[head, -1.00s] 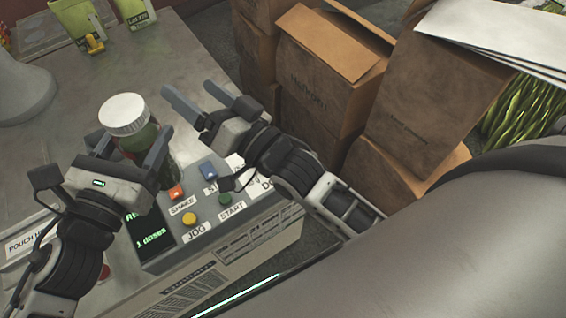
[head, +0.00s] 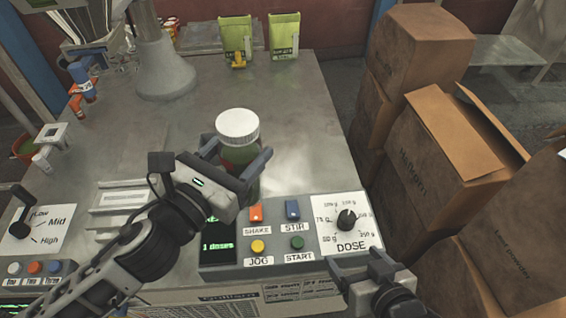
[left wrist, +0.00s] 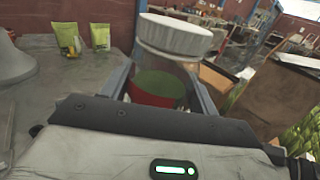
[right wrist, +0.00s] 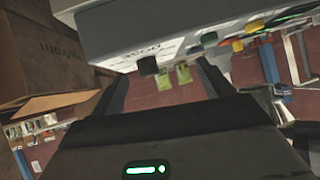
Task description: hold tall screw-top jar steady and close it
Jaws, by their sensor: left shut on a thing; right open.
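The tall screw-top jar (head: 239,157) stands upright on the metal table behind the control panel, with green content and a red band. Its white lid (head: 237,126) sits on top; I cannot tell how tight it is. My left gripper (head: 236,160) is shut around the jar's body, below the lid. The left wrist view shows the jar (left wrist: 160,88) between the fingers, with the lid (left wrist: 174,36) above them. My right gripper (head: 366,262) is open and empty at the front right, beside the panel's dose dial and away from the jar.
The control panel (head: 268,262) with buttons and a dose dial (head: 347,220) is in front of the jar. A grey funnel-shaped column (head: 163,70) and green pouches (head: 284,36) stand farther back. Cardboard boxes (head: 440,150) stand at the right. The table right of the jar is clear.

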